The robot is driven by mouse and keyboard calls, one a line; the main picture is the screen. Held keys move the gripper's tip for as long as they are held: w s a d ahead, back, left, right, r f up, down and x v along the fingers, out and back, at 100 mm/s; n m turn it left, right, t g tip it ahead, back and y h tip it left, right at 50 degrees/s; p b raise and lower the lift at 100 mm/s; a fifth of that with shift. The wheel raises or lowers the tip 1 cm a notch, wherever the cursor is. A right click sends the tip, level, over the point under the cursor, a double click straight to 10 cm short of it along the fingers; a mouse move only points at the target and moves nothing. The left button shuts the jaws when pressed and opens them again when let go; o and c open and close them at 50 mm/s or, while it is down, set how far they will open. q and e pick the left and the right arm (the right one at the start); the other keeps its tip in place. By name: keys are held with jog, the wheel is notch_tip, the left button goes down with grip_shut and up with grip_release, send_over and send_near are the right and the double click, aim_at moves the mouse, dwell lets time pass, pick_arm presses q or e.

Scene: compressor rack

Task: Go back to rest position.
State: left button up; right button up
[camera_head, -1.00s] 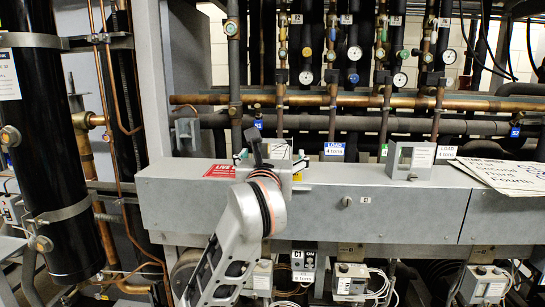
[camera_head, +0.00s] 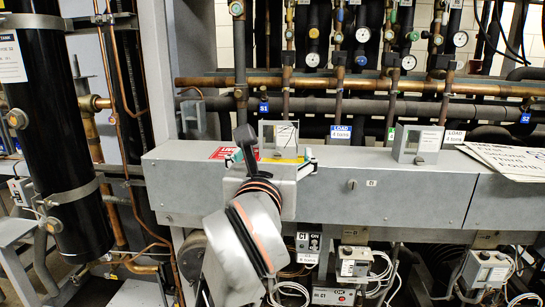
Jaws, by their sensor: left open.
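My left gripper (camera_head: 270,158) is in front of the grey rack housing (camera_head: 330,205), left of the middle of the head view. Its wrist and silver arm link rise from the bottom edge. The gripper points away from me, with its fingers apart and small teal parts at both sides. Nothing shows between the fingers. The wrist hides part of the gripper, and I cannot tell its exact gap to the housing. My right gripper is not in view.
A small clear-fronted box (camera_head: 281,134) stands behind the gripper; a similar box (camera_head: 418,143) stands farther right. Paper signs (camera_head: 505,160) lie on the housing's right end. A black cylinder (camera_head: 55,130) stands at left. Copper pipes (camera_head: 400,85) and gauges fill the back.

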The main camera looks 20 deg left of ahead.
pick_arm(q)
jog(key=shift+s+d, duration=0.1)
jog(key=shift+s, duration=0.35)
jog(key=s+a+f+g+y, duration=0.2)
jog(key=s+a+f+y, duration=0.1)
jog(key=a+y, duration=0.75)
jog(key=s+d+f+m+t+h, duration=0.15)
jog(key=d+f+m+h, duration=0.35)
jog(key=f+m+h, duration=0.5)
jog(key=d+f+m+t+h, duration=0.25)
jog(key=d+f+m, duration=0.4)
jog(key=m, duration=0.75)
jog(key=d+f+m+t+h, duration=0.2)
jog(key=d+f+m+h, duration=0.2)
jog(key=f+m+h, duration=0.55)
jog(key=s+a+f+m+g+y, duration=0.1)
jog(key=s+f+m+g, duration=0.2)
jog(key=f, duration=0.7)
jog(key=s+a+f+m+g+y, duration=0.1)
jog(key=s+f+m+g, duration=0.2)
jog(key=s+f, duration=0.4)
jog(key=s+a+f+m+g+y, duration=0.2)
jog(key=s+f+m+g, duration=0.2)
jog(key=f, duration=1.1)
jog(key=shift+s+g, duration=0.4)
jog(key=shift+s, duration=0.5)
